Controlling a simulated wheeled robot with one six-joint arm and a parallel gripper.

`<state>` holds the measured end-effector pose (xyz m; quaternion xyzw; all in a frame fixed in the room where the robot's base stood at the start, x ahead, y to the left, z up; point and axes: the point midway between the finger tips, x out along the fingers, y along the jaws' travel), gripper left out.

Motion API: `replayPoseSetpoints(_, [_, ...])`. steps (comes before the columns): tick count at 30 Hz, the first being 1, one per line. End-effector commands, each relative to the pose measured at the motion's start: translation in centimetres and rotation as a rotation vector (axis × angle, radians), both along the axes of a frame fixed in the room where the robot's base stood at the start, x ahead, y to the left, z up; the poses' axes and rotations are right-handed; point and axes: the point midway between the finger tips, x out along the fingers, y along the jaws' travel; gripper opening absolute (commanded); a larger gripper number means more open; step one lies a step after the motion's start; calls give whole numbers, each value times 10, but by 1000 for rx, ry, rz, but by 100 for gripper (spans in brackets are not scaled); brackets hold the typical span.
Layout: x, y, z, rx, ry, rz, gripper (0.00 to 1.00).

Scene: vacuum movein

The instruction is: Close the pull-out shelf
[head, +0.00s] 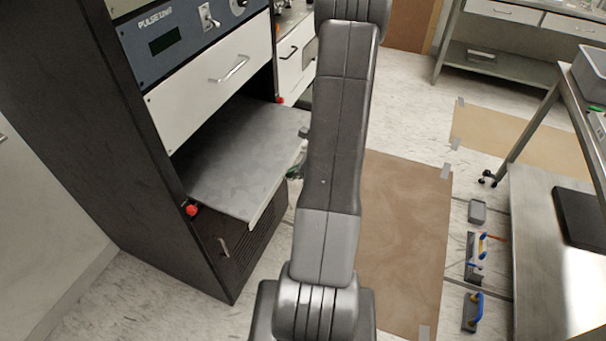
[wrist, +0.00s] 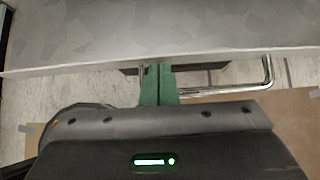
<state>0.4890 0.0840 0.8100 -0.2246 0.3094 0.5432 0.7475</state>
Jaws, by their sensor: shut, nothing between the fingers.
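The pull-out shelf (head: 240,155) is a flat grey metal plate sticking out of the black cabinet (head: 110,130), below a white drawer. In the wrist view the shelf (wrist: 150,30) fills the top, with its front edge running across the picture. My gripper (wrist: 158,75) shows green fingers, closed together with nothing between them, close to the shelf's front edge. Whether they touch it I cannot tell. A metal bar handle (wrist: 262,80) shows at the right, beyond the fingers. In the head view my arm hides most of the gripper and part of the shelf's right side.
Red knobs (head: 192,209) sit at the shelf's sides. A brown mat (head: 405,240) lies on the floor right of my arm. Pale floor is free in front of the cabinet.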

Motion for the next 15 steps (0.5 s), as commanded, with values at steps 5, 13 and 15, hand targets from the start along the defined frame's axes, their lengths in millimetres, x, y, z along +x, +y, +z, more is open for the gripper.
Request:
replayPoseSetpoints(5, [15,50,0,0,-3,8,0])
replayPoseSetpoints(13, [38,123,1,1,-1,6,0])
replayPoseSetpoints(15, [44,138,1,1,-2,6,0])
